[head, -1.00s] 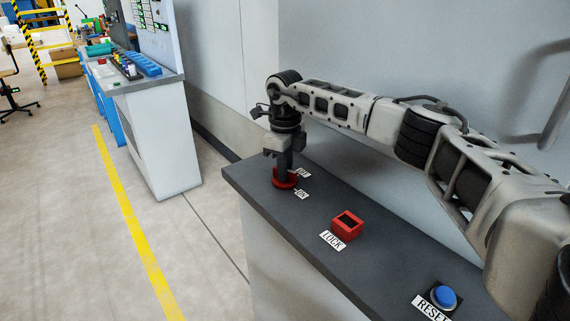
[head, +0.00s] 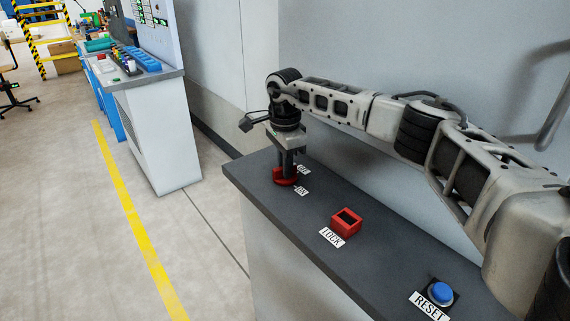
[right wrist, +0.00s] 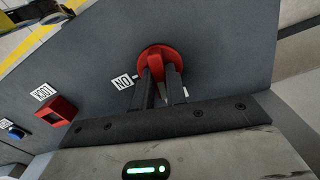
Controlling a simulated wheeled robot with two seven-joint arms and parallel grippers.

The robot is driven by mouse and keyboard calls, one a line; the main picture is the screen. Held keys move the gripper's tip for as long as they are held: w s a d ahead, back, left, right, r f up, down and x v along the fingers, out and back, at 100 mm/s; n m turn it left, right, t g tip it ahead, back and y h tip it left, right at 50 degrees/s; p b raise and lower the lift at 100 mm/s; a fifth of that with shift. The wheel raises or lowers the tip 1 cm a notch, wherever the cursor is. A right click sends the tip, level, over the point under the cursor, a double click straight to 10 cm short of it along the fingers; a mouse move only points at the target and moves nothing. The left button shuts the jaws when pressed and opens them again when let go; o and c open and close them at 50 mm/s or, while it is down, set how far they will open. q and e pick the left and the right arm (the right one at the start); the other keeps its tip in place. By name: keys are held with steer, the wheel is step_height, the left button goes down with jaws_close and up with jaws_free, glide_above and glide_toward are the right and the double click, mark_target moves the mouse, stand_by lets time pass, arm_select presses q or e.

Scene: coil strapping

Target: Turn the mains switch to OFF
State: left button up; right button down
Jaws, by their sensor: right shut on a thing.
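The mains switch (head: 279,178) is a red round rotary knob at the far end of the dark console top (head: 262,192). It also shows in the right wrist view (right wrist: 153,57), with a raised red grip bar. My right gripper (head: 287,174) points down over it and is shut on the bar; in the right wrist view its fingers (right wrist: 165,88) stand on either side of the bar. The ON label (head: 301,191) and the OFF label (head: 303,170) lie beside the knob, the OFF label partly hidden. My left gripper is not in view.
A red open-topped box (head: 346,222) with a LOCK label (head: 332,237) stands nearer on the console. A blue RESET button (head: 440,293) is at the near end. A pale wall rises behind. A second workstation (head: 155,140) stands left, across clear floor.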

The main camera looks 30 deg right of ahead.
steer(key=shift+r+n, duration=0.15)
steer(key=shift+n, duration=1.05)
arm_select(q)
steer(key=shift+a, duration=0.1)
arm_select(e)
steer(key=c, duration=1.4)
jaws_free()
steer(key=shift+c, duration=0.2)
arm_select(q)
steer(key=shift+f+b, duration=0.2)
steer(key=shift+b, duration=0.25)
arm_select(e)
step_height(320, 180, up, 16)
steer(key=shift+a, duration=0.1)
